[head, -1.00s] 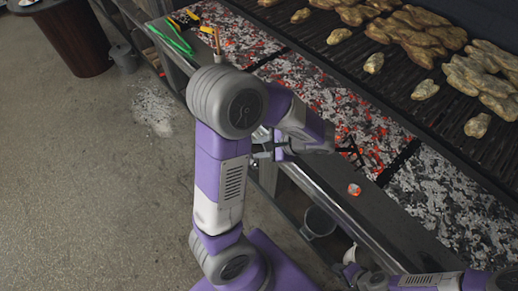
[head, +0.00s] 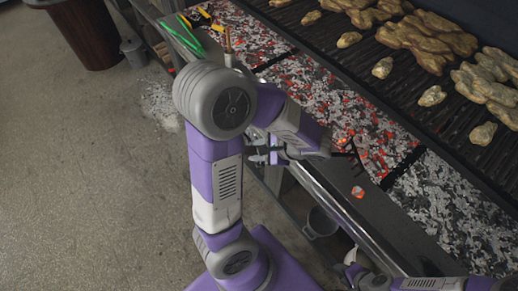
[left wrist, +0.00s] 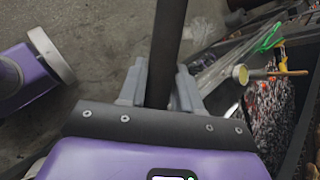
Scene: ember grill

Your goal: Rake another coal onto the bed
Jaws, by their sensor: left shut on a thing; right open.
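My left gripper (head: 268,152) is shut on the dark handle of the rake; in the left wrist view the handle (left wrist: 167,45) stands between the two grey fingers (left wrist: 160,88). In the head view, part of the dark rake (head: 352,150) shows past my left forearm, at the front edge of the ember bed (head: 300,85). My arm hides much of it. A glowing orange coal (head: 358,192) lies on the dark front ledge (head: 385,218), apart from the bed. My right gripper (head: 352,274) is low at the bottom edge, open, partly cut off, with nothing seen in it.
The grill grate (head: 400,80) with several browned food pieces lies behind the bed. Pale ash (head: 455,210) fills the right section. Green tongs (head: 182,36) and a yellow-black tool (head: 195,18) lie at the far left. A grey bucket (head: 320,222) stands below the ledge.

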